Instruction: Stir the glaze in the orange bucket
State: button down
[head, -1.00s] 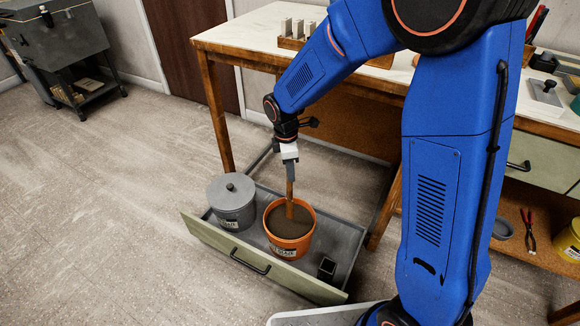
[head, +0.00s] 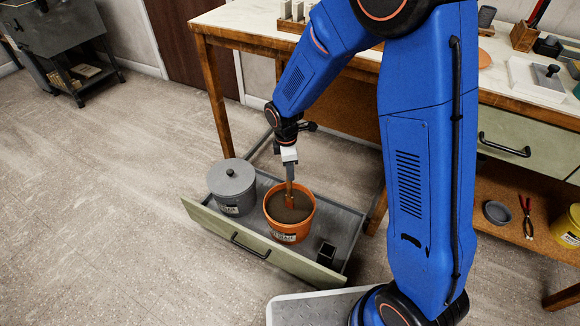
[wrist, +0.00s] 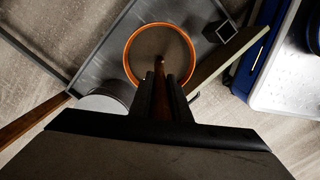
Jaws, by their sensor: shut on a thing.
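The orange bucket (head: 290,230) stands in an open drawer and holds dark brown glaze (head: 289,212). A wooden stick (head: 289,189) stands nearly upright with its lower end in the glaze; a reddish-orange part shows at the surface. My gripper (head: 289,172) is above the bucket and shut on the stick. In the wrist view, the two dark fingers (wrist: 166,98) flank the stick (wrist: 159,70), which reaches into the bucket (wrist: 128,63). The stick's submerged end is hidden.
A lidded grey bucket (head: 231,183) stands left of the orange one in the drawer (head: 247,251). A small dark square container (head: 326,251) sits at the drawer's right. The worktable (head: 213,105) stands behind. Open floor (head: 100,200) lies to the left.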

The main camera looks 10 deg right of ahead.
jog(key=shift+f, duration=2.45)
jog(key=shift+a, duration=0.1)
